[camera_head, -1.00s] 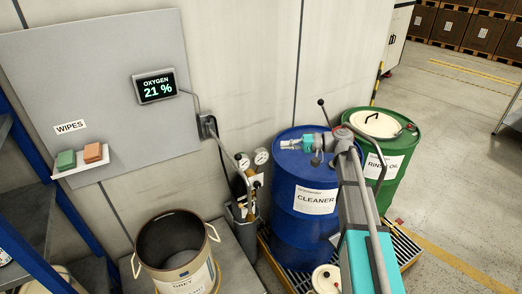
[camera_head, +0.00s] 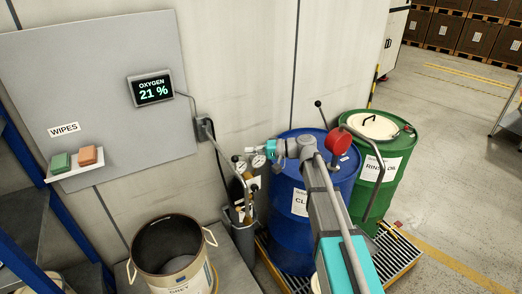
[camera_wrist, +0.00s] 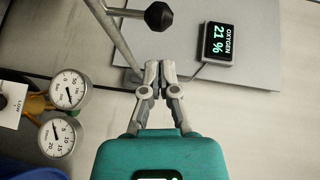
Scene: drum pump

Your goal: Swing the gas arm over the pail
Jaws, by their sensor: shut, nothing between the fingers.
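The gas arm is a thin metal pipe (camera_head: 222,146) beside the gauges, to the right of and behind the pail. In the wrist view the pipe (camera_wrist: 118,40) runs down from the top left, with a black knob (camera_wrist: 158,16) on a short side bar. The open-topped pail (camera_head: 165,235) stands at the lower left of the head view; the pipe is not over it. My gripper (camera_head: 250,149) is close to the gauges, right of the pipe. In the wrist view my gripper (camera_wrist: 158,68) is shut and empty, below the knob with a visible gap.
Pressure gauges (camera_wrist: 68,88) are close on the left of the wrist view. The oxygen display (camera_head: 151,89) hangs on the wall panel. A blue drum (camera_head: 325,195) and a green drum (camera_head: 395,160) stand to the right; a wipes shelf (camera_head: 85,168) is at left.

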